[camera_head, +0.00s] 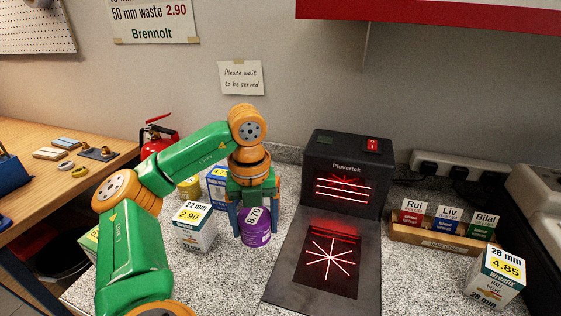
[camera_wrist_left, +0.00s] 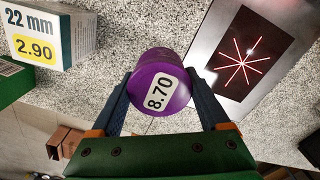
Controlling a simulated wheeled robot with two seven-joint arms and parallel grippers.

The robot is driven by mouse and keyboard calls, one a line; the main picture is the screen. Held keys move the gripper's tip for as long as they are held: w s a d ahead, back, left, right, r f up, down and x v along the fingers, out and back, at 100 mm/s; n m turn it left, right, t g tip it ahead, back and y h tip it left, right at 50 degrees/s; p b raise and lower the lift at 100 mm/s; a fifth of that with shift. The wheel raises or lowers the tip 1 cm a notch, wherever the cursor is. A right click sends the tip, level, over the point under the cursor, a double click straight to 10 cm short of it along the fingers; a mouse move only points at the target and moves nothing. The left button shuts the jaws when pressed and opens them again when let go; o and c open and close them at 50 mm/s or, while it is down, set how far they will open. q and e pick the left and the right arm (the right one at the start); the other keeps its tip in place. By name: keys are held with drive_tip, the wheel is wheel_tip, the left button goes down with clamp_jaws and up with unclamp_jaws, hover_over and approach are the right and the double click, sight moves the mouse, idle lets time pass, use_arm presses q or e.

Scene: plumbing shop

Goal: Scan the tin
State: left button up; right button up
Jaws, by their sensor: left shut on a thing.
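The tin is purple with a white label reading 8.70 on its lid. In the head view the tin (camera_head: 256,238) is between the fingers of my left gripper (camera_head: 254,222), left of the scanner. In the left wrist view my left gripper (camera_wrist_left: 163,100) is shut on the tin (camera_wrist_left: 140,88), one finger on each side. The scanner (camera_head: 346,165) is black, marked Plovertek, with red lines on its upright face and a red star on its flat plate (camera_head: 328,262). The plate also shows in the left wrist view (camera_wrist_left: 240,62). My right gripper is not in view.
A 22 mm box (camera_head: 194,228) priced 2.90 stands left of the tin, with a blue box (camera_head: 217,186) behind. Right of the scanner are a wooden holder (camera_head: 440,238) with name cards and a 28 mm ball valve box (camera_head: 494,276). The scanner's plate is clear.

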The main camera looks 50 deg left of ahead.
use_arm(q)
drive_tip(key=w+d+f, duration=0.1)
drive_tip(key=w+d, duration=0.2)
drive_tip(key=w+d+f, duration=0.1)
drive_tip(key=w+d, duration=0.1)
drive_tip(key=shift+w+f, duration=0.25)
drive_tip(key=shift+f, duration=0.05)
drive_tip(key=w+d+p, duration=0.1)
drive_tip(key=w+d, duration=0.2)
drive_tip(key=d, duration=0.2)
drive_tip(key=w+d+p, duration=0.2)
drive_tip(key=w+d, duration=0.2)
drive_tip(key=d, duration=0.2)
drive_tip(key=w+d+p, duration=0.1)
drive_tip(key=w+d, duration=0.2)
drive_tip(key=d, duration=0.3)
drive_tip(key=shift+w+p, duration=0.15)
drive_tip(key=shift+p, duration=0.2)
drive_tip(key=shift+d+r+p, duration=0.1)
drive_tip(key=shift+r+p, duration=0.25)
drive_tip(key=shift+r, duration=0.05)
drive_tip(key=d+r+p, duration=0.1)
drive_tip(key=s+d+r+p, duration=0.1)
drive_tip(key=r, duration=0.1)
drive_tip(key=d+r+p, duration=0.1)
drive_tip(key=shift+s+r, duration=0.15)
drive_tip(key=shift+s, duration=0.2)
